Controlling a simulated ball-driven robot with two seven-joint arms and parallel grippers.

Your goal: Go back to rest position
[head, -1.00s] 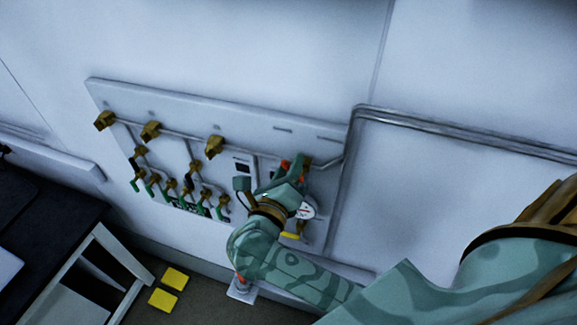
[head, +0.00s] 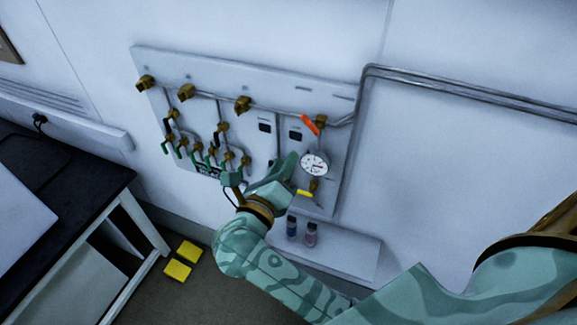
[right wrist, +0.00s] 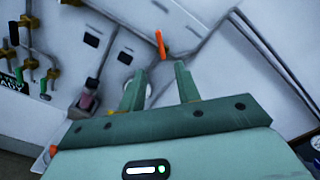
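My right gripper (head: 285,168) is in front of the gas panel (head: 335,107), below and left of the orange valve handle (head: 311,125). In the right wrist view its two fingers (right wrist: 159,80) stand apart with nothing held between them. The orange handle (right wrist: 160,44) shows beyond the fingertips, clear of them. A round white gauge (head: 314,164) sits just right of the gripper in the head view. My left gripper is not in view.
Several brass valves (head: 186,92) and green handles (head: 182,151) line the panel's left side. A small shelf (head: 345,250) with two vials (head: 300,230) is below the panel. A dark-topped bench (head: 60,180) stands left. Yellow blocks (head: 183,258) lie on the floor.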

